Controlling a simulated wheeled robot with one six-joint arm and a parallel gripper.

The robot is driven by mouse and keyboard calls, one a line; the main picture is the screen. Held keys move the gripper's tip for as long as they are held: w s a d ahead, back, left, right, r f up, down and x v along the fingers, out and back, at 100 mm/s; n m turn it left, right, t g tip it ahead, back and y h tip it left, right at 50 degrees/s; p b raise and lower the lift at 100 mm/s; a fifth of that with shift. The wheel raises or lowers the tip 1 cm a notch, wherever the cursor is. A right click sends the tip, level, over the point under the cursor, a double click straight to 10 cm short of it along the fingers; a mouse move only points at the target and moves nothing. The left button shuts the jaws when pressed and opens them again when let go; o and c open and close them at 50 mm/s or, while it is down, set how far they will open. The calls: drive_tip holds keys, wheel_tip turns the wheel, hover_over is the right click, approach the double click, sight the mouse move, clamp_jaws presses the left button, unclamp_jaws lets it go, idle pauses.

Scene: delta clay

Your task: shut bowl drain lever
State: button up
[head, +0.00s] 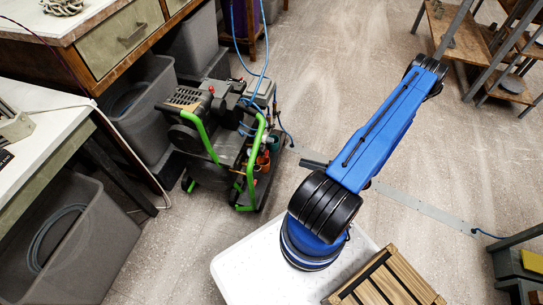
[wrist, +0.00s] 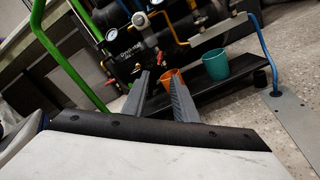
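A wheeled machine with a green handle frame (head: 226,150) stands on the floor left of my arm, and its gauges and fittings (wrist: 135,45) fill the top of the wrist view. A small red knob or lever (wrist: 161,57) shows just above my fingertips, with more red and yellow fittings around it. I cannot tell which one is the bowl drain lever or how it is set. In the head view my gripper is mostly hidden.
An orange cup (wrist: 172,77) and a teal cup (wrist: 215,65) stand on the machine's black lower shelf (wrist: 215,90). A blue hose (wrist: 258,45) rises at right. Workbenches (head: 120,40) and grey bins (head: 70,245) stand left. A wooden crate (head: 385,280) lies near.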

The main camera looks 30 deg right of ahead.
sight(267, 154)
drive_tip(key=x, duration=1.6)
clamp_jaws()
